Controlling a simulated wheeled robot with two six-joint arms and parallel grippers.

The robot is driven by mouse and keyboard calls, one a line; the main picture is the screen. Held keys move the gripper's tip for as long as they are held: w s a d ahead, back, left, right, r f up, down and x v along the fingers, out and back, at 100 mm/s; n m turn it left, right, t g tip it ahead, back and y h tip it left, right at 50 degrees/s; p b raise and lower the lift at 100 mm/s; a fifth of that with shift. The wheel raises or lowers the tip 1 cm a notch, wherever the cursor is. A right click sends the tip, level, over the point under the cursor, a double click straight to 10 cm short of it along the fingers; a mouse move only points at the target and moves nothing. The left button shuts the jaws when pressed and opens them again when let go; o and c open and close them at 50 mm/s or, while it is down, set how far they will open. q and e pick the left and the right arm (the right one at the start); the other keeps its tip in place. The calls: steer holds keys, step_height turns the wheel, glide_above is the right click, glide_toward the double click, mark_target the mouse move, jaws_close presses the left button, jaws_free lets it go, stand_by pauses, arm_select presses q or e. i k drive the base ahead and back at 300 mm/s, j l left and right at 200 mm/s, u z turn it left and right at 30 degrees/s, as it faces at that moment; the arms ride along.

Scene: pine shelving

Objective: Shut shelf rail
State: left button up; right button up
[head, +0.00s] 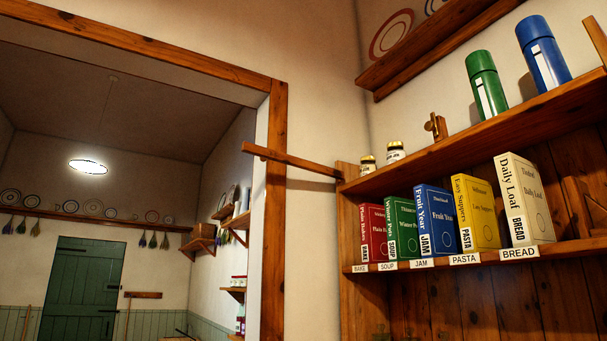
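The shelf rail (295,162) is a narrow wooden bar in the head view. It sticks out to the left from the left end of the pine shelving, in front of the pale wall and the door frame. Its right end meets the shelving near the top of the left side post (348,172). It stands swung away from the shelf front, so the row of books is uncovered. A small brass and wood fitting (435,126) stands on the upper board (500,122); I cannot tell what it is. Neither of my grippers shows in this view.
Books, including a red one (373,232) and a cream one (525,200), stand on the labelled lower board (570,248). Two jars (396,151), a green flask (486,88) and a blue flask (543,55) stand above. A doorway with a wooden post (273,230) lies left.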

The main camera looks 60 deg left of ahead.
mark_target(264, 154)
steer(key=i+j, duration=0.1)
steer(key=j, duration=2)
steer(key=i+z, duration=0.05)
